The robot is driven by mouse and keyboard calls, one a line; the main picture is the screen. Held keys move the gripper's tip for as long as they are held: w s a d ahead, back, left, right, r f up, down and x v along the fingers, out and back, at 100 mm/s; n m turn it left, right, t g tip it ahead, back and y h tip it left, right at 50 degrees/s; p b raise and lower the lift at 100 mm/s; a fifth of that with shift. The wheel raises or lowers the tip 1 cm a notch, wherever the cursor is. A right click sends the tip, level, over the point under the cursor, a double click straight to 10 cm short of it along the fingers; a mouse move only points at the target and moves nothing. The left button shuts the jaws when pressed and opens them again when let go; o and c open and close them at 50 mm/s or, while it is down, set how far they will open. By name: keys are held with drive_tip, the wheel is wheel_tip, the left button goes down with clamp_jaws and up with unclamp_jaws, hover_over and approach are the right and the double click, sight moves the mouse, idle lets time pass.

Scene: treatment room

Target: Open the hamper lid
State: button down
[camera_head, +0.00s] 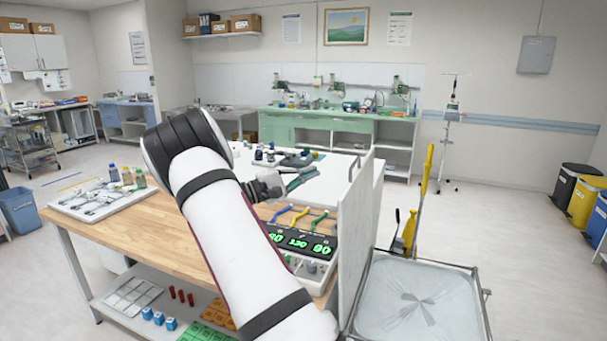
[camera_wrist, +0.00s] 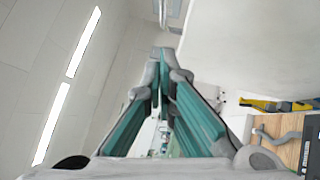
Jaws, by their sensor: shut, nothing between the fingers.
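The hamper (camera_head: 478,283) stands at the lower right in the head view, a metal frame with a pale liner whose creased middle shows from above. A flat whitish panel, which looks like the hamper lid (camera_head: 356,235), stands upright along its left side, with a small handle (camera_head: 353,168) near its top. My gripper (camera_head: 317,172) has teal fingers and is left of the panel, above the table. In the wrist view the gripper (camera_wrist: 165,62) has its fingertips together, with nothing between them. A large pale surface, probably the lid (camera_wrist: 255,50), fills the upper right there.
A wooden table (camera_head: 150,225) is under my arm, with a black panel of green digits (camera_head: 300,243) and coloured clips on it. A yellow upright object (camera_head: 412,225) stands behind the hamper. Bins (camera_head: 585,195) stand far right. The floor between is clear.

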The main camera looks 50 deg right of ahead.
drive_tip(key=s+d+r+p, duration=0.2)
drive_tip(key=s+d, duration=0.3)
drive_tip(key=s, duration=0.1)
drive_tip(key=shift+d, duration=0.35)
drive_tip(key=s+d+m+y+p, duration=0.1)
drive_tip(key=s+d+m+p, duration=0.1)
drive_tip(key=s+p, duration=0.3)
drive_tip(key=s, duration=0.4)
drive_tip(key=shift+d+r+y+p, duration=0.25)
drive_tip(key=shift+r+y+p, duration=0.05)
drive_tip(key=shift+r+p, duration=0.05)
